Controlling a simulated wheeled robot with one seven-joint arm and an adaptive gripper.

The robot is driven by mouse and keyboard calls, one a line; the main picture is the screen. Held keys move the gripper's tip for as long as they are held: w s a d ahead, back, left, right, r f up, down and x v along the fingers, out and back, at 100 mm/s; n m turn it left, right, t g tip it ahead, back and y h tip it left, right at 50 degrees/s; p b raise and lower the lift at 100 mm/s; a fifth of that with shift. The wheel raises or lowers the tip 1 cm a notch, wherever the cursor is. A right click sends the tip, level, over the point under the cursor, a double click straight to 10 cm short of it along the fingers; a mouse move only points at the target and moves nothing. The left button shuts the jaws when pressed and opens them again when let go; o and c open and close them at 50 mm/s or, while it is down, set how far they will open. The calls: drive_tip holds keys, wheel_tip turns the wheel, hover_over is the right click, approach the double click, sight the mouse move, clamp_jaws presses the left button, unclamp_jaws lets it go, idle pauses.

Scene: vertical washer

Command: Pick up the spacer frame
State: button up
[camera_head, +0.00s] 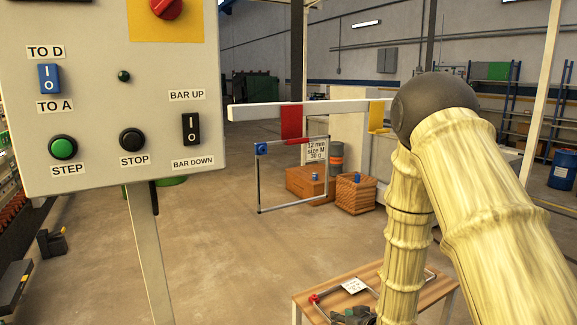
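One thin rectangular metal frame (292,207) hangs upright below a white bar, with a blue corner piece and a label reading 12 mm, size M, 30 g. Another metal frame (318,306) with a red corner piece and a small white tag lies on a wooden table (355,272) at the bottom. I cannot tell which one the task means. My gripper (352,316) shows only as a dark part at the bottom edge, by the frame on the table. My arm hides part of that frame and table, and the gripper's fingers are not clear.
A control panel (108,100) on a post stands close at the left. The white bar (270,111) with red and yellow hooks spans the middle. Wooden boxes (310,185) stand behind the hanging frame. The floor between panel and table is clear.

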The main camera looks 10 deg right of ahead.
drive_tip(key=w+d+r+t+y, duration=0.1)
drive_tip(key=w+r, duration=0.2)
drive_tip(key=r, duration=0.3)
drive_tip(key=w+r+n+t+p, duration=0.1)
drive_tip(key=w+r, duration=0.2)
drive_tip(key=r, duration=0.3)
drive_tip(key=w+d+r+t+y, duration=0.1)
drive_tip(key=w+r, duration=0.1)
drive_tip(key=r, duration=0.4)
drive_tip(key=n+t+y+p, duration=0.2)
drive_tip(key=t, duration=0.1)
approach(328, 167)
drive_tip(key=p+x, duration=0.1)
drive_tip(key=x, duration=0.3)
drive_tip(key=shift+w+a, duration=0.2)
drive_tip(key=shift+w, duration=0.05)
drive_tip(key=shift+w+a+p, duration=0.1)
drive_tip(key=shift+w+p, duration=0.35)
drive_tip(key=shift+w, duration=0.1)
drive_tip(key=shift+p+x, duration=0.95)
drive_tip(key=shift+x, duration=1.2)
drive_tip(key=shift+f, duration=0.15)
clamp_jaws()
